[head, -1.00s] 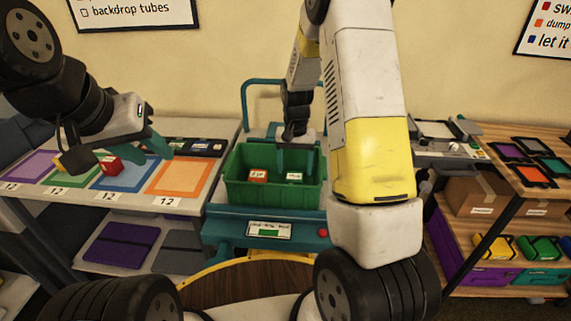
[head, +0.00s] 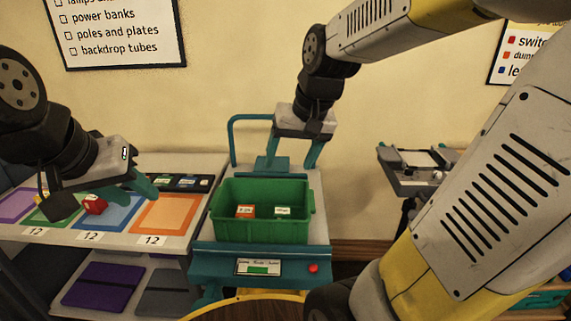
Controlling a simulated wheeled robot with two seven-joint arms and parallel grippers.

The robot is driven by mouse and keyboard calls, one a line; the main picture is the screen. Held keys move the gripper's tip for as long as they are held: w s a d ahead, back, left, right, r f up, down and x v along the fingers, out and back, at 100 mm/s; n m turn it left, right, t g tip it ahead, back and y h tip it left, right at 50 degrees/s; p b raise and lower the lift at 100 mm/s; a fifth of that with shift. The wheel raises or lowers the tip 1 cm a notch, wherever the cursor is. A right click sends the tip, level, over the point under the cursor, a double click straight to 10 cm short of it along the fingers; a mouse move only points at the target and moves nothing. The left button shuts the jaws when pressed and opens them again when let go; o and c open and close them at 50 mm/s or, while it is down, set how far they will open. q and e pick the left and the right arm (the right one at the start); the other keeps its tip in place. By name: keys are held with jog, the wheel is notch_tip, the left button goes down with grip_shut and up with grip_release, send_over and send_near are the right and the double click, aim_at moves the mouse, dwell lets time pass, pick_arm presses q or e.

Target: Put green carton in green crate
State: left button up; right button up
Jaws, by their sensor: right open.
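The green crate (head: 262,230) stands on a teal-and-grey bench unit in the middle. Inside it are a red-orange carton (head: 245,212) with a white label and, to its right, a white-labelled carton (head: 283,211) whose body looks green and blends with the crate. The crate's front wall hides their lower parts. My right gripper (head: 289,165) is above and behind the crate, with teal fingers spread and nothing between them. My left gripper (head: 128,190) is over the left table, by a small red carton (head: 95,204); its finger gap is not clear.
The left table has purple, green, blue (head: 113,217) and orange (head: 165,214) mats, with a dark tray (head: 180,183) behind. A teal rail (head: 232,140) rises behind the crate. A grey device (head: 415,170) stands right. My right arm covers much of the right side.

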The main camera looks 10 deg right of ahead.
jog(key=s+r+n+t, duration=0.1)
jog(key=s+r+t, duration=0.1)
jog(key=s, duration=0.7)
jog(key=shift+a+r, duration=0.25)
jog(key=shift+a, duration=0.15)
